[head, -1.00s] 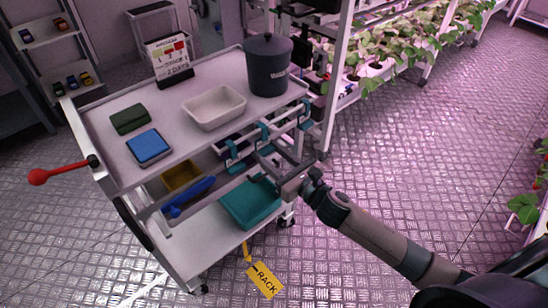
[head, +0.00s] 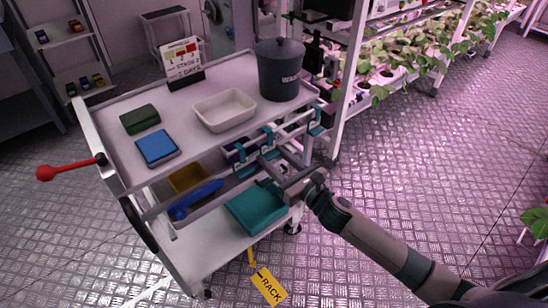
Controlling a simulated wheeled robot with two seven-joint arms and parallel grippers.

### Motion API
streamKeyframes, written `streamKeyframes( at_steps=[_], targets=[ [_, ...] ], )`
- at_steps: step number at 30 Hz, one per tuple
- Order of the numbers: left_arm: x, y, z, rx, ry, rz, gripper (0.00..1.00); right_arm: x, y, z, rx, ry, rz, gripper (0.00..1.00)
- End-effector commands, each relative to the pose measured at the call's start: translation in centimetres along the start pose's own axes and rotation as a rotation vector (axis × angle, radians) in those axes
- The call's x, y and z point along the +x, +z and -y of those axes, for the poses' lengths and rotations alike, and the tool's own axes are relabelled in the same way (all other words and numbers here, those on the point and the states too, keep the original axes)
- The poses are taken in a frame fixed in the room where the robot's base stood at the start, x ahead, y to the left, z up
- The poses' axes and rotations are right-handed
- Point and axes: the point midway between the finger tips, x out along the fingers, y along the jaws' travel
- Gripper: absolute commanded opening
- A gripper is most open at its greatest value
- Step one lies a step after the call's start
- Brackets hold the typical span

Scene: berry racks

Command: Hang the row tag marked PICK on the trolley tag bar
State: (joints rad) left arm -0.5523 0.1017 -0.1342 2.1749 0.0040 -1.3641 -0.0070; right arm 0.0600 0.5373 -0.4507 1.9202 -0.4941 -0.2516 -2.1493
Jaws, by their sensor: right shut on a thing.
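The trolley (head: 110,165) stands at the left centre. Along its right side runs a pale bar (head: 290,131) with several teal clips (head: 315,120). My right gripper (head: 277,172) is at this side, just below the bar and above a teal bin (head: 256,207) on the lower shelf. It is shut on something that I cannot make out. A yellow tag marked RACK (head: 268,286) hangs low by a yellow strap at the lower shelf's edge. I see no readable PICK marking. My left gripper is not in view.
The trolley top carries a dark pot (head: 280,70), a white tray (head: 225,110), a blue box (head: 157,147), a green item (head: 139,119) and a sign (head: 184,62). A red-knobbed lever (head: 46,173) sticks out left.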

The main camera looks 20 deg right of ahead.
Motion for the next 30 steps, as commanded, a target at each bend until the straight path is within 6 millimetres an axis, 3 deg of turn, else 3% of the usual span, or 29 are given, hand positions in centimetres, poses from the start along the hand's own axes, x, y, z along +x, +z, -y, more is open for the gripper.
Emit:
streamKeyframes(
  at_steps=[5, 6, 8, 22, 30],
  targets=[
    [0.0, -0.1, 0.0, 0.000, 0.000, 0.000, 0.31, 0.0, 0.0, 0.0, 0.000, 0.000, 0.000, 0.21],
    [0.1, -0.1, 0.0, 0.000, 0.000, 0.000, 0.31, 0.0, 0.0, 0.0, 0.000, 0.000, 0.000, 0.47],
    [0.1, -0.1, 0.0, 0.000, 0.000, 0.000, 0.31, 0.0, 0.0, 0.0, 0.000, 0.000, 0.000, 0.62],
    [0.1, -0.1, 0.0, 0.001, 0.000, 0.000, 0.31, -0.5, -0.1, 0.0, 0.000, 0.000, -0.001, 0.62],
    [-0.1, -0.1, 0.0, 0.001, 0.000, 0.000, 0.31, -3.4, -0.1, 0.0, -0.001, 0.000, -0.003, 0.62]
  ],
)
